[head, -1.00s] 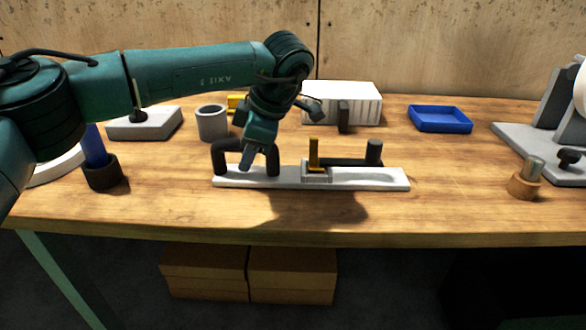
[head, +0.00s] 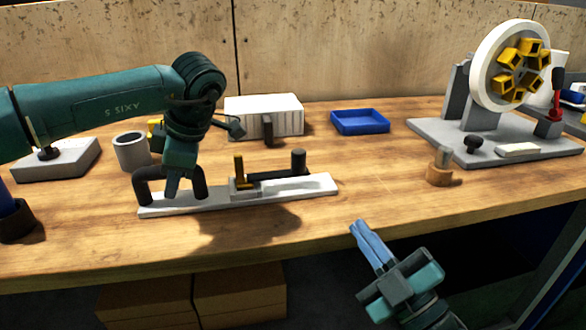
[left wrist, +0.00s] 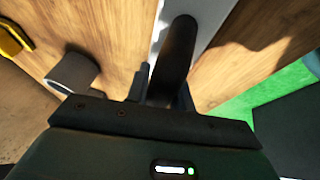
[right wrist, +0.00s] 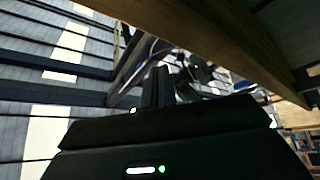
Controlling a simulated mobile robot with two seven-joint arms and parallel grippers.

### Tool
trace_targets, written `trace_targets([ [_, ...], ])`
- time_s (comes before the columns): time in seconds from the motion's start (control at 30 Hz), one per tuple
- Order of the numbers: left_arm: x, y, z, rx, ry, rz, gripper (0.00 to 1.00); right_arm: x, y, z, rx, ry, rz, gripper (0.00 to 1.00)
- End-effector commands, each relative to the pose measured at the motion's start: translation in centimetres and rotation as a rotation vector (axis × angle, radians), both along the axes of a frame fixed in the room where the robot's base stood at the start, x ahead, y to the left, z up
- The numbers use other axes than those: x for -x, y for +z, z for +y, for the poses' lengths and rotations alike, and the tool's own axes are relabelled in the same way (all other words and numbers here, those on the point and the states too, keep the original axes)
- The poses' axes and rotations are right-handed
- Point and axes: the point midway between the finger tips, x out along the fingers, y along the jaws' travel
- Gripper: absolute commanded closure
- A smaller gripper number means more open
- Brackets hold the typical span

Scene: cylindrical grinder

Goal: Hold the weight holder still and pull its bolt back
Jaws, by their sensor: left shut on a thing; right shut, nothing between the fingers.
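The weight holder (head: 225,205) is a long white bar lying on the wooden table, with a black arched handle (head: 146,189) at its left end. A dark bolt (head: 272,175) with an upright knob (head: 298,160) runs along its right half, beside a yellow upright piece (head: 239,170). My left gripper (head: 180,188) is shut on the handle; the dark handle also shows between its fingers in the left wrist view (left wrist: 176,55). My right gripper (head: 362,232) is shut and empty, off the table's front edge, below and right of the holder.
A blue tray (head: 360,122), a white ribbed box (head: 262,115) and a grey cup (head: 131,151) stand behind the holder. A brown cylinder with a metal pin (head: 440,172) and a grinder wheel (head: 495,75) are at right.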

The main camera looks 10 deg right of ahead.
Motion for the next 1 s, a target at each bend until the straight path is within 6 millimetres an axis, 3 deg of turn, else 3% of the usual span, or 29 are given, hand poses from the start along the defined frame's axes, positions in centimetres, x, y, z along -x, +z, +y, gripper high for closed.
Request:
trace_targets([
  [0.03, 0.1, -0.1, -0.1, 0.001, -0.002, 0.003, 1.00, -0.4, 1.9, -0.4, 0.046, -0.017, -0.078, 1.00],
  [0.1, 0.1, -0.1, -0.1, 0.001, -0.002, 0.003, 1.00, -1.0, 3.7, 0.0, 0.121, -0.015, -0.146, 1.00],
  [0.2, 0.1, -0.1, -0.1, 0.001, -0.002, 0.003, 1.00, -1.7, 4.5, 2.2, 0.226, 0.046, -0.138, 1.00],
  [0.47, 0.1, -0.1, -0.1, 0.001, -0.002, 0.003, 1.00, -3.3, 4.9, 6.0, 0.563, 0.128, -0.069, 1.00],
  [0.7, 0.1, -0.1, -0.1, 0.001, -0.002, 0.003, 1.00, -4.3, 4.7, 6.1, 0.762, 0.096, -0.013, 1.00],
  [1.0, 0.1, -0.1, -0.1, 0.001, -0.002, 0.003, 1.00, -4.5, 4.6, 5.9, 0.789, 0.086, -0.002, 1.00],
])
